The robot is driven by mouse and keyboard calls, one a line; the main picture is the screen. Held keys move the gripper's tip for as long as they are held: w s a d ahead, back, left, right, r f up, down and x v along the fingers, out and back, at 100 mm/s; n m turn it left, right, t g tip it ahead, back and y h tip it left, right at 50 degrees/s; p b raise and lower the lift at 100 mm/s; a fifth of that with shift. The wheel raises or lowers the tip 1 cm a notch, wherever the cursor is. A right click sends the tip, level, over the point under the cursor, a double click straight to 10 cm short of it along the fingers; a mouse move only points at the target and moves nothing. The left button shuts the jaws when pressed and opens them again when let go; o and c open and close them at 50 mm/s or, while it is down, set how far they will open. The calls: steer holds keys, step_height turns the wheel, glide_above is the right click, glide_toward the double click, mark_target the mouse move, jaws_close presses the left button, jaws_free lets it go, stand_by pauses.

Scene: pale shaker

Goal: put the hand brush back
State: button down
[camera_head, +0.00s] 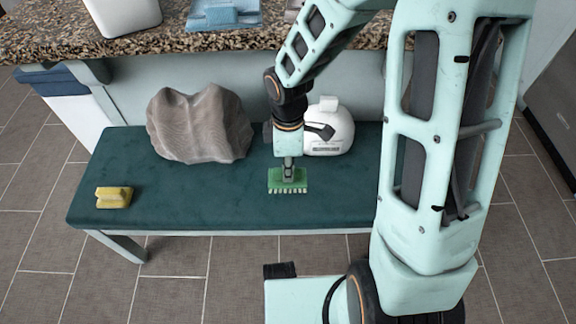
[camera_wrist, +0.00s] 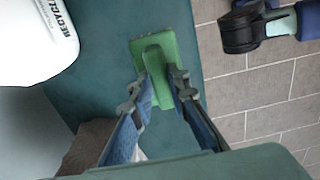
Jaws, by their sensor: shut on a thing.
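The green hand brush (camera_head: 287,183) is upright with its pale bristles facing down, over the middle of the dark green bench (camera_head: 230,205). My gripper (camera_head: 288,164) points down from above and is shut on the brush's handle. The wrist view shows my two fingers (camera_wrist: 156,84) on either side of the green handle (camera_wrist: 155,62). I cannot tell whether the bristles touch the bench top or hang just above it.
A brown-grey lumpy object (camera_head: 198,125) and a white container (camera_head: 330,132) stand at the bench's back. A yellow block-like item (camera_head: 114,197) lies at its left end. The speckled counter (camera_head: 180,38) rises behind, bearing several items. Bench space left of the brush is clear.

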steer(key=shift+f+b, duration=2.3)
steer(key=shift+f, duration=1.2)
steer(key=shift+f, duration=0.25)
steer(key=c, duration=1.8)
jaws_free()
steer(key=shift+o, duration=0.2)
